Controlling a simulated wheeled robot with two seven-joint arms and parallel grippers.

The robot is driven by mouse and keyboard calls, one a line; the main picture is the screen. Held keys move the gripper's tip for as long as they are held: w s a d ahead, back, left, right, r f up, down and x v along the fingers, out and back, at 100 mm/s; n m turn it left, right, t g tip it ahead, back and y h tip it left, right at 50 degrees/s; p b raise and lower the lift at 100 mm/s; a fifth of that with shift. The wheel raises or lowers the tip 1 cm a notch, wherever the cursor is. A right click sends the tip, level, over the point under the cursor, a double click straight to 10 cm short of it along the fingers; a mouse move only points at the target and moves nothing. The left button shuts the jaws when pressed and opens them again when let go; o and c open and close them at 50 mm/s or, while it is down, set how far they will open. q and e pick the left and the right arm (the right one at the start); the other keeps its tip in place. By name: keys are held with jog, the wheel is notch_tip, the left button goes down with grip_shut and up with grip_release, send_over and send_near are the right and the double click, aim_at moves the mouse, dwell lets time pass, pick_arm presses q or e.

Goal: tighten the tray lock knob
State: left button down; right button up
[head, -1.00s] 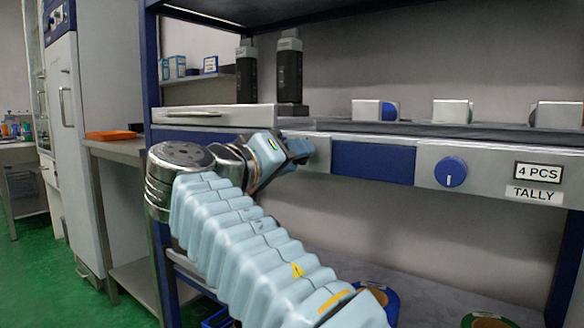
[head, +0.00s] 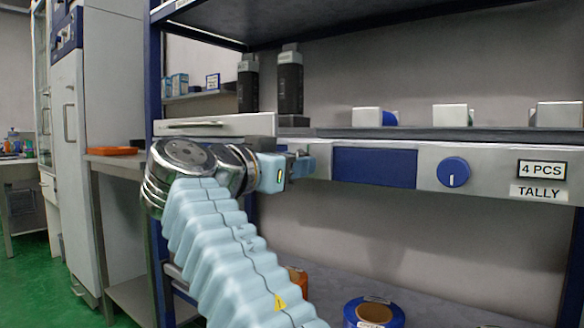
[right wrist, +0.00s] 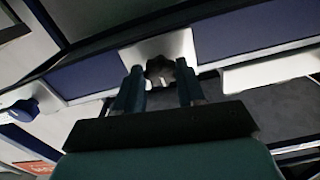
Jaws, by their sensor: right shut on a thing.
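The tray lock knob (right wrist: 160,72) is a dark, lobed knob on a pale plate of the front rail, seen in the right wrist view. My right gripper (right wrist: 159,80) has one finger on each side of it and is shut on it. In the head view my right gripper (head: 302,166) reaches the rail just left of the blue panel, and it hides the knob there. My left gripper is in neither view.
A blue dial (head: 453,172) sits on the rail (head: 490,172) to the right, beside the "4 PCS" and "TALLY" labels. A white drawer-like tray (head: 225,125) is behind my arm.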

jog(key=shift+f+m, duration=0.15)
jog(key=shift+m, duration=0.35)
jog(key=o, duration=1)
jog(key=shift+o, duration=0.2)
jog(key=v, duration=1.3)
jog(key=shift+s+a, duration=0.3)
